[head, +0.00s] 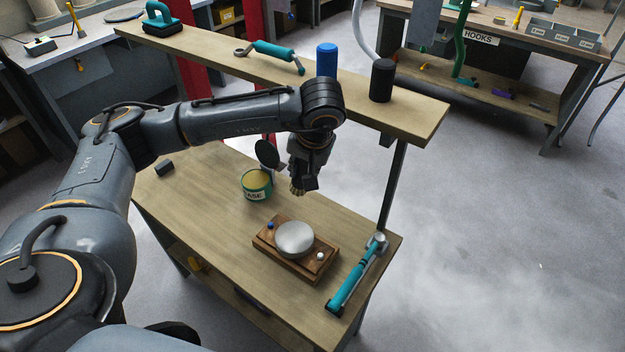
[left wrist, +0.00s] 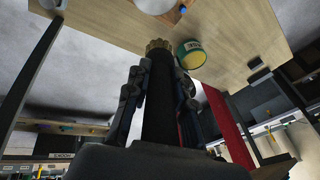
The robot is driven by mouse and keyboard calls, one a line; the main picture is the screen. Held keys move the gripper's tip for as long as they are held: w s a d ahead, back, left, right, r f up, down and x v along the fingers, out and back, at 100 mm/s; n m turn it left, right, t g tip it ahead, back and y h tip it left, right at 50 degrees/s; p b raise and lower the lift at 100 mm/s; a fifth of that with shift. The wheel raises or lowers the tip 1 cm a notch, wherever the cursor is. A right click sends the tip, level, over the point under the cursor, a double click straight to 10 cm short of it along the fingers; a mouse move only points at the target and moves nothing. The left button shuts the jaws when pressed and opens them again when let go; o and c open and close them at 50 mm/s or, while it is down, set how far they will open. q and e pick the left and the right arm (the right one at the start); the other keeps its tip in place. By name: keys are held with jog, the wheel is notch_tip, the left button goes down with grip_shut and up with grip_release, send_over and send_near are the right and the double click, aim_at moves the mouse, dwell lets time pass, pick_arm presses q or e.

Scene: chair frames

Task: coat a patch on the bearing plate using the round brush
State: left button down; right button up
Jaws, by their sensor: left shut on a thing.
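The bearing plate (head: 294,238) is a round, pale silver disc on a wooden base (head: 265,246) on the workbench. It looks plain and bare. Its edge also shows at the top of the left wrist view (left wrist: 154,5). My left gripper (head: 306,180) is shut on the round brush, pointing down above the bench, behind the plate and right of the grease can. The brush (left wrist: 158,100) has a dark handle between the fingers and tan bristles at its end; the bristles (head: 297,189) hang clear of the plate. The green-banded grease can (head: 257,193) shows a yellowish top. My right gripper is not seen.
A teal tool (head: 352,283) lies along the bench's right edge. A small dark block (head: 165,168) lies at the left. A raised shelf (head: 420,118) behind my arm carries a blue cylinder (head: 326,60), a black cylinder (head: 382,82) and teal tools. The bench front is clear.

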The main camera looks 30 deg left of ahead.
aim_at(302, 184)
pick_arm(q)
jog(key=shift+w, duration=0.1)
jog(key=x, duration=0.1)
jog(key=b+x, duration=0.2)
jog(key=x, duration=0.1)
jog(key=shift+s+d+f, duration=0.25)
jog(key=shift+s, duration=0.15)
jog(key=shift+d+f+b, duration=0.1)
jog(key=shift+f+b, duration=0.2)
jog(key=shift+f, duration=0.2)
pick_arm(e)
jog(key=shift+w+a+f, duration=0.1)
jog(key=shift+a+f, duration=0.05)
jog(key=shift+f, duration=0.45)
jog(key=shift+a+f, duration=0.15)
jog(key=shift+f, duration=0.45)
